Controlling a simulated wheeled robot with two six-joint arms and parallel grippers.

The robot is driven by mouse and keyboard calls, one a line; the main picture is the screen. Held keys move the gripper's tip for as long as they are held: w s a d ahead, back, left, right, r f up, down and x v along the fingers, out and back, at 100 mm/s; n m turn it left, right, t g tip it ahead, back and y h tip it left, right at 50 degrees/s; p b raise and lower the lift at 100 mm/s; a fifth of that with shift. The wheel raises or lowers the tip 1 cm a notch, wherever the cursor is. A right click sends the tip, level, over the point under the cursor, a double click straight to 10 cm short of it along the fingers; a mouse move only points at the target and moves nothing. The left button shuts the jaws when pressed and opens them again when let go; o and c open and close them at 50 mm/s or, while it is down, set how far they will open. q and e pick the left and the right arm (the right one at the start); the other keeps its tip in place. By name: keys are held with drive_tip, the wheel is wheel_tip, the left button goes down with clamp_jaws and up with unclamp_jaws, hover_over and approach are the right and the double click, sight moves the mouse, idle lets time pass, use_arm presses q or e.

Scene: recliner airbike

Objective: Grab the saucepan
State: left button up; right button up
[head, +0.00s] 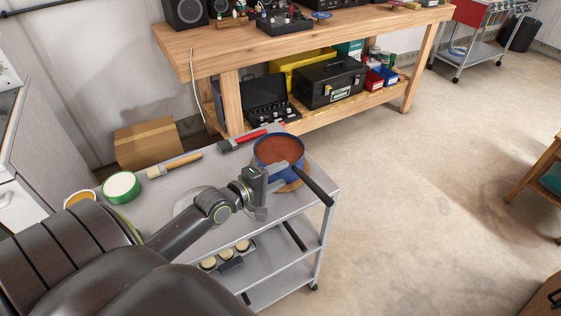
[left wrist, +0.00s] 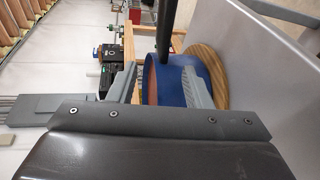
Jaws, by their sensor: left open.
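The saucepan (head: 279,150) is blue outside and reddish brown inside, with a long black handle (head: 313,184) that points toward the lower right. It sits on a round wooden board (head: 291,187) at the right end of the grey cart's top. My left gripper (head: 276,190) is open at the near side of the pan, beside the handle's base. In the left wrist view the blue pan (left wrist: 179,72) and its black handle (left wrist: 167,28) show beyond and between the open fingers (left wrist: 160,88). I cannot tell whether a finger touches the pan. My right gripper is not in view.
The grey cart (head: 323,179) also carries a red-handled brush (head: 245,139), a wooden-handled brush (head: 175,165) and a green-rimmed tin (head: 121,187). A wooden workbench (head: 300,46) stands behind, with a black toolbox (head: 330,83) below.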

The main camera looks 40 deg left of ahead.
sight(293, 169)
use_arm(q)
drive_tip(key=shift+f+b+x, duration=0.15)
drive_tip(key=shift+b+x, duration=0.05)
drive_tip(key=shift+x, duration=1.5)
drive_tip(key=shift+f+b+x, duration=0.1)
drive_tip(key=shift+b+x, duration=0.05)
drive_tip(key=shift+x, duration=1.55)
drive_tip(key=shift+d, duration=0.15)
drive_tip(key=shift+s, duration=0.1)
drive_tip(key=shift+c, duration=0.2)
clamp_jaws()
drive_tip(key=shift+r, duration=0.25)
